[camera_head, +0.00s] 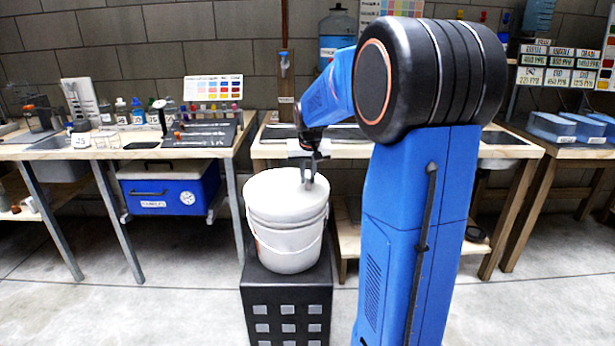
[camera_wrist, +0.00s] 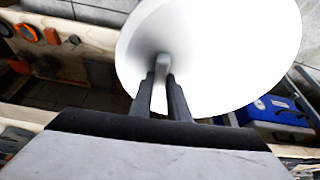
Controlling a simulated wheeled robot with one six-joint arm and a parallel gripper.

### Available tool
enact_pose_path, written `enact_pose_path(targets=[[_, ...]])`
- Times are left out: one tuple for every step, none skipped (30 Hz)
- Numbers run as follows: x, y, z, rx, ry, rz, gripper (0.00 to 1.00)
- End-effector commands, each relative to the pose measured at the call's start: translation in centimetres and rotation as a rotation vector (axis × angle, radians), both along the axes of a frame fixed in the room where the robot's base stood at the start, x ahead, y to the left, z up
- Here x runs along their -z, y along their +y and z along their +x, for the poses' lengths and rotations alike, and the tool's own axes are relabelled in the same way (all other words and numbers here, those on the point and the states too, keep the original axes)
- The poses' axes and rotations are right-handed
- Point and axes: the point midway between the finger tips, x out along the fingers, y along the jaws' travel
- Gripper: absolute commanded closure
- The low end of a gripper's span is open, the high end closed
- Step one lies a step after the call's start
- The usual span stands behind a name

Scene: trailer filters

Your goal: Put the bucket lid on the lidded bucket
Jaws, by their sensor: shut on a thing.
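The white bucket (camera_head: 290,243) stands upright on a black stand with pale square panels. The white round bucket lid (camera_head: 272,190) is at the bucket's top, covering its mouth in the head view; I cannot tell if it is seated or held just above the rim. My gripper (camera_head: 308,180) is above the lid, shut on its raised handle. In the wrist view the lid (camera_wrist: 215,45) fills the upper middle, and my gripper's two fingers (camera_wrist: 163,85) close on the handle. The bucket is hidden behind the lid there.
The black stand (camera_head: 287,300) holds the bucket. A workbench (camera_head: 270,150) is just behind, with a blue cooler (camera_head: 170,190) under the left bench. My blue arm column stands right of the bucket. The floor in front is clear.

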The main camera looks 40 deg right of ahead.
Motion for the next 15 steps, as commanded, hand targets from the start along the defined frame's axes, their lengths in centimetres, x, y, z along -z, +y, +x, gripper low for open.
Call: enact_pose_path(targets=[[-0.02,0.0,0.0,0.0,0.0,0.0,1.0],[-0.02,0.0,0.0,0.0,0.0,0.0,1.0],[-0.02,0.0,0.0,0.0,0.0,0.0,1.0],[-0.02,0.0,0.0,0.0,0.0,0.0,1.0],[-0.01,0.0,0.0,0.0,0.0,0.0,1.0],[-0.01,0.0,0.0,0.0,0.0,0.0,1.0],[0.0,0.0,0.0,0.0,0.0,0.0,1.0],[0.02,0.0,0.0,0.0,0.0,0.0,1.0],[0.05,0.0,0.0,0.0,0.0,0.0,1.0],[0.09,0.0,0.0,0.0,0.0,0.0,1.0],[0.12,0.0,0.0,0.0,0.0,0.0,1.0],[0.17,0.0,0.0,0.0,0.0,0.0,1.0],[0.23,0.0,0.0,0.0,0.0,0.0,1.0],[0.27,0.0,0.0,0.0,0.0,0.0,1.0],[0.34,0.01,-0.01,0.0,0.0,0.0,1.0]])
